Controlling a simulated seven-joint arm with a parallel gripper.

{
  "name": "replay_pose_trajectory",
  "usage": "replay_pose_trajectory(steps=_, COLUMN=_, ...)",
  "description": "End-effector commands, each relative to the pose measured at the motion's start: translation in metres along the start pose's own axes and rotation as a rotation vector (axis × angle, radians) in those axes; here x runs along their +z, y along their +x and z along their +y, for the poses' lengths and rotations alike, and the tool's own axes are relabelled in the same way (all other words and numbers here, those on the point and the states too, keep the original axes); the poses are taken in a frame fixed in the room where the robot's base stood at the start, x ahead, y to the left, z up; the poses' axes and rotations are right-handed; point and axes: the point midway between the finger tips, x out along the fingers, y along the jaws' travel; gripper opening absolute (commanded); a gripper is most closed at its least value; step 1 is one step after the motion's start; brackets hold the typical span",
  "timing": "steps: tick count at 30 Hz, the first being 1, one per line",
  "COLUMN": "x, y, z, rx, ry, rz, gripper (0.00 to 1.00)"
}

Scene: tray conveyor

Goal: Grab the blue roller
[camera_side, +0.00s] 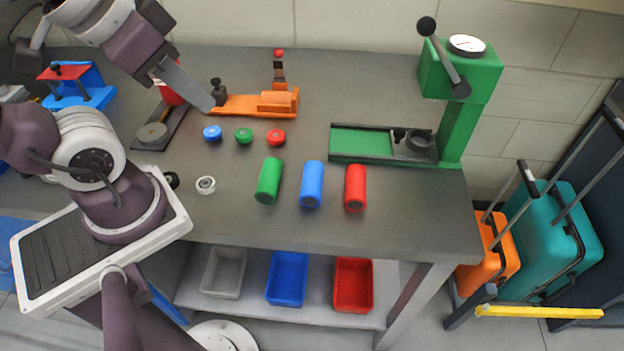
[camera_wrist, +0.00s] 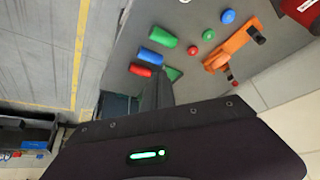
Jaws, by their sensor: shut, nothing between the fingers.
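The blue roller (camera_side: 312,181) lies on the grey table between the green roller (camera_side: 269,180) and the red roller (camera_side: 355,186), with gaps on both sides. In the wrist view, the blue roller (camera_wrist: 150,56) also lies between the green roller (camera_wrist: 162,37) and the red roller (camera_wrist: 140,70). My gripper (camera_side: 210,106) is shut and empty, up and to the left of the rollers in the side view, near the orange fixture. A dark finger of my gripper (camera_wrist: 158,80) shows in the wrist view.
Blue, green and red caps (camera_side: 244,136) sit behind the rollers. An orange fixture (camera_side: 240,104) stands at the back, a green press (camera_side: 470,75) at the right. Grey, blue and red bins (camera_side: 353,306) are on the lower shelf. The table's front strip is clear.

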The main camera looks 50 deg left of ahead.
Motion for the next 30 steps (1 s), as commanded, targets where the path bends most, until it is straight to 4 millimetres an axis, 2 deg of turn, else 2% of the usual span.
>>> replay_pose_trajectory(steps=1, x=0.000, y=0.000, z=0.000, rx=0.000, ry=0.000, rz=0.000, gripper=0.08)
replay_pose_trajectory(steps=2, x=0.000, y=0.000, z=0.000, rx=0.000, ry=0.000, rz=0.000, gripper=0.14)
replay_pose_trajectory(steps=15, x=0.000, y=0.000, z=0.000, rx=0.000, ry=0.000, rz=0.000, gripper=1.00)
replay_pose_trajectory(steps=23, x=-0.002, y=-0.003, z=0.000, rx=0.000, ry=0.000, rz=0.002, gripper=1.00)
replay_pose_trajectory(steps=26, x=-0.013, y=-0.021, z=0.000, rx=0.000, ry=0.000, rz=0.007, gripper=1.00)
replay_pose_trajectory(steps=29, x=-0.027, y=-0.048, z=0.000, rx=0.000, ry=0.000, rz=0.008, gripper=1.00)
replay_pose_trajectory(steps=30, x=-0.043, y=-0.040, z=-0.016, rx=-0.065, ry=-0.020, rz=0.056, gripper=1.00)
